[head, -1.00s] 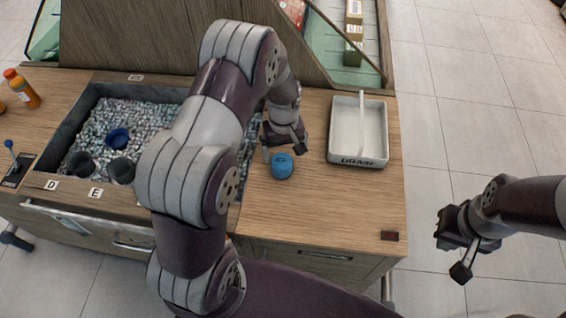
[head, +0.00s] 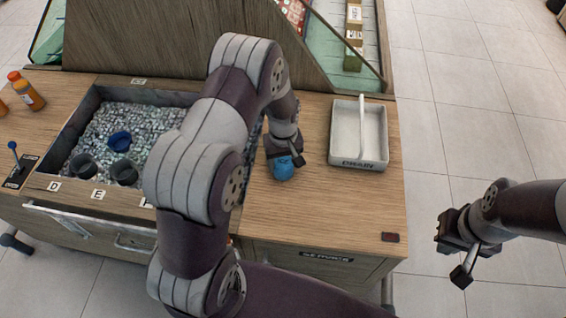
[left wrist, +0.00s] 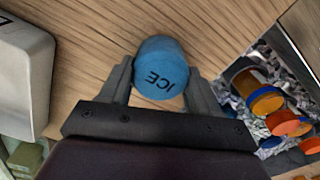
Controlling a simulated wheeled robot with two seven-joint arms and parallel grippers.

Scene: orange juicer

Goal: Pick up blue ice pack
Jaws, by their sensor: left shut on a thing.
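The blue ice pack (head: 284,172) is a small blue round piece standing on the wooden counter (head: 330,215), left of the drain tray. In the left wrist view the ice pack (left wrist: 161,68) shows the word ICE and sits between the two fingers. My left gripper (left wrist: 160,85) is shut on it; in the head view this gripper (head: 284,160) comes down over the ice pack and partly hides it. My right gripper (head: 455,245) is empty over the floor at the right; its finger gap is not clear.
A white drain tray (head: 338,162) with a handle stands just right of the ice pack. An ice-filled bin (head: 72,125) with dark cups and a blue ring lies left, partly behind my left arm. Orange bottles (head: 27,92) stand at the far left.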

